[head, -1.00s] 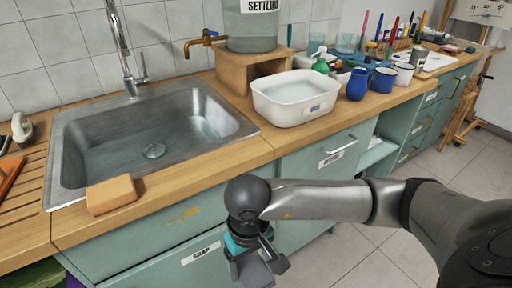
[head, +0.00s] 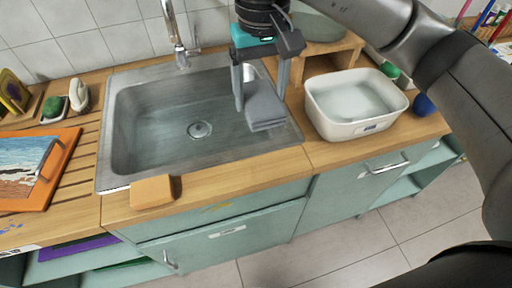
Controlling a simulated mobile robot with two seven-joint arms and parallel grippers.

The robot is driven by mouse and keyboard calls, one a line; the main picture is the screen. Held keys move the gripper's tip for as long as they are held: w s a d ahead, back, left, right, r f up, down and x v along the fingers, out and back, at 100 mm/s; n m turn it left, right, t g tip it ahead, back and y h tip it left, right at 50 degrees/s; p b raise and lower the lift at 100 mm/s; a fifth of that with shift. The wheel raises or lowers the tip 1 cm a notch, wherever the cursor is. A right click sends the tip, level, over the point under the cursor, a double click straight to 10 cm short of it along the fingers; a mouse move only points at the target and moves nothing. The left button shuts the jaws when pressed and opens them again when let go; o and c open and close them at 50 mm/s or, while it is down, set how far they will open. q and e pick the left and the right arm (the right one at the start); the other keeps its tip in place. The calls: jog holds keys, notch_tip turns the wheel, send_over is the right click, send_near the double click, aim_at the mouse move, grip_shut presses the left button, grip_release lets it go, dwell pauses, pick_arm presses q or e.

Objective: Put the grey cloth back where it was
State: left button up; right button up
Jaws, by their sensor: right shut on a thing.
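The grey cloth (head: 264,106) is a folded, flat piece at the right side of the metal sink (head: 150,125). My right gripper (head: 262,92) reaches in from above on the right, pointing down, with its two fingers around the cloth. It is shut on the cloth. The cloth appears over the sink's right rim; I cannot tell whether it touches the rim or hangs just above it. My left gripper is not in view.
A white basin of water (head: 352,105) stands right of the sink, near a wooden stand (head: 325,65). A tan sponge (head: 152,191) lies on the front edge. An orange-framed picture (head: 38,165) lies on the slatted left counter. The tap (head: 175,35) rises behind the sink.

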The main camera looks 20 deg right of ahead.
jog(key=shift+f+b, duration=0.45)
jog(key=shift+f, duration=9.35)
jog(key=shift+f+b, duration=0.45)
jog(key=shift+b, duration=0.15)
jog(key=o, duration=1.2)
jog(key=shift+c, duration=0.2)
jog(key=shift+r, duration=0.1)
